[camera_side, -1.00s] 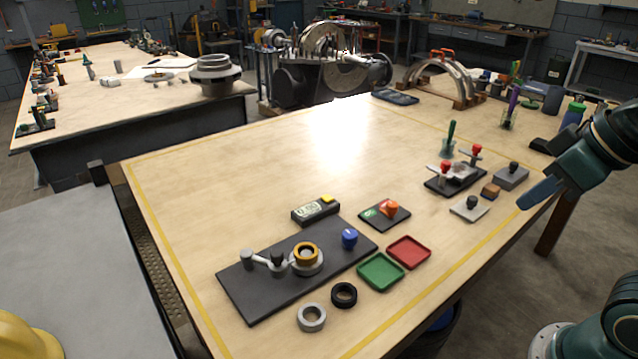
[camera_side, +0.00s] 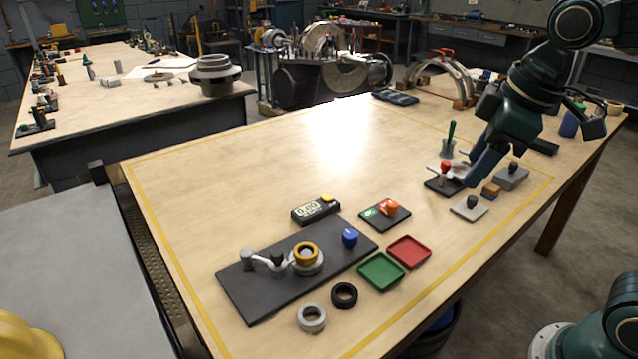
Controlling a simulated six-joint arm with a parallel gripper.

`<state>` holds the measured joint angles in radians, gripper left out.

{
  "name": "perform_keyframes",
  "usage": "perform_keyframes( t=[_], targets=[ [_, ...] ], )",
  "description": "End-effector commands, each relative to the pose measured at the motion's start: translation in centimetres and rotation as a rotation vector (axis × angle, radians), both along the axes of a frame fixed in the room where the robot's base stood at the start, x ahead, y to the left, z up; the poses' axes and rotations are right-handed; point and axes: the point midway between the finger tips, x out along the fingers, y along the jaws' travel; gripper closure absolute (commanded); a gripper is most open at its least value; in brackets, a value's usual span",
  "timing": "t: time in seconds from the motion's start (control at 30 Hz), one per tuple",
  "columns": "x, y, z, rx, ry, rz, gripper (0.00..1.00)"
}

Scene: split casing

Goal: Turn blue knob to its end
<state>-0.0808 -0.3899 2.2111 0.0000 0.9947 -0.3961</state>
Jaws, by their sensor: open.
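The blue knob (camera_side: 349,238) stands on the right end of the dark base plate (camera_side: 255,308), near the plate's far right corner. My gripper (camera_side: 478,172) is well to the right of the knob and farther back, over the fixture with red-topped clamps, and apart from the knob. It is open. Its fingers overlap in this view and partly hide that fixture. No mark showing the knob's turn angle can be made out.
The plate also carries a ring seat with an orange ring (camera_side: 305,254) and a grey clamp arm. A meter (camera_side: 315,210), an orange-knobbed switch pad (camera_side: 385,214), green (camera_side: 380,272) and red (camera_side: 408,252) trays surround the knob. Two loose rings lie in front. The table's middle is clear.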

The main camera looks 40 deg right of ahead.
Motion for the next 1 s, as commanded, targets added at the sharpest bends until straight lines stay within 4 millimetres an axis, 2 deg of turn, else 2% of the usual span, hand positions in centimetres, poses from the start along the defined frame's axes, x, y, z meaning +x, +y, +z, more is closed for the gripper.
perform_keyframes(
  t=[0.03, 0.33, 0.7, 1.0],
  targets=[
    [1.1, 0.4, 0.0, -0.014, 0.02, 0.047, 0.49],
    [6.7, 2.6, -0.6, -0.088, 0.113, 0.337, 0.49],
    [13.4, 6.0, -3.6, -0.152, 0.225, 0.697, 0.49],
    [16.5, 8.1, -6.1, -0.174, 0.282, 0.902, 0.49]
  ],
)
